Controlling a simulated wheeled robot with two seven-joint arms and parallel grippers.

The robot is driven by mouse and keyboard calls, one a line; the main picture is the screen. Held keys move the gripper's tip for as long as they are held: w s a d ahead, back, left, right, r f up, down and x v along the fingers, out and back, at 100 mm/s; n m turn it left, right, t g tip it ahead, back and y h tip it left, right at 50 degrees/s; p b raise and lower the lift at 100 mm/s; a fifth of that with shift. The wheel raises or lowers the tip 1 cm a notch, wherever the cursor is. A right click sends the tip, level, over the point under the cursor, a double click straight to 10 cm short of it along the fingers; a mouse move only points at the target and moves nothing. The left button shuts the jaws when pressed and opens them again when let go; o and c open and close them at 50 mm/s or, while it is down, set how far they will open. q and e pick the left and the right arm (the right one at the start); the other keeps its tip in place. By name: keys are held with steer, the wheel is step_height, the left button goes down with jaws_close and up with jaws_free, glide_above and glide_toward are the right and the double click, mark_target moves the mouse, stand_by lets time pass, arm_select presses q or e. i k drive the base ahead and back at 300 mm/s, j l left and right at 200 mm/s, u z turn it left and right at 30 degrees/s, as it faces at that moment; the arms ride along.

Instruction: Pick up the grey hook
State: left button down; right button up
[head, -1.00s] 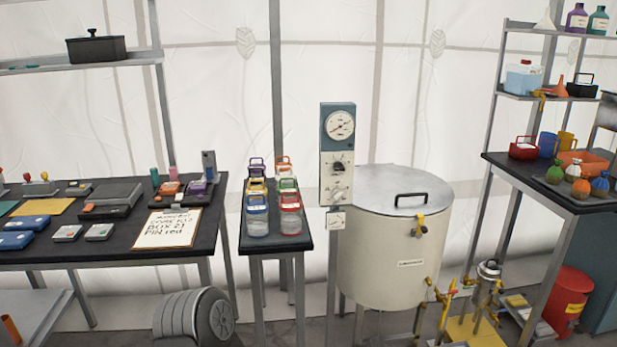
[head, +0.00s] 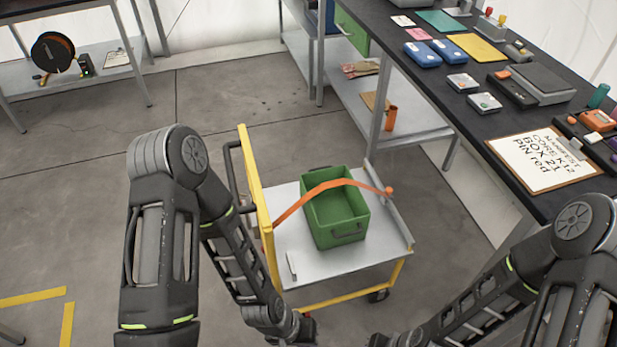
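A slim pale grey piece, which may be the grey hook (head: 291,265), is at the near left part of the cart top (head: 345,268); its exact shape is too small to tell. My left gripper (head: 306,328) is low in the middle of the picture, nearer than the cart and apart from the pale piece. My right gripper (head: 378,341) is at the bottom edge, partly cut off. Neither gripper's fingers show clearly.
A green bin (head: 337,220) stands on the cart, with an orange strap (head: 325,187) across it. The cart has a yellow upright frame (head: 256,195) on its left. A black bench (head: 480,130) with a clipboard (head: 540,160) is at right. Floor at left is clear.

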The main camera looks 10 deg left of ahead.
mark_target(388, 190)
steer(key=i+l+u, duration=0.15)
steer(key=l+u, duration=0.25)
steer(key=i+l+u, duration=0.15)
steer(key=l+u, duration=1.05)
steer(key=i+l, duration=0.05)
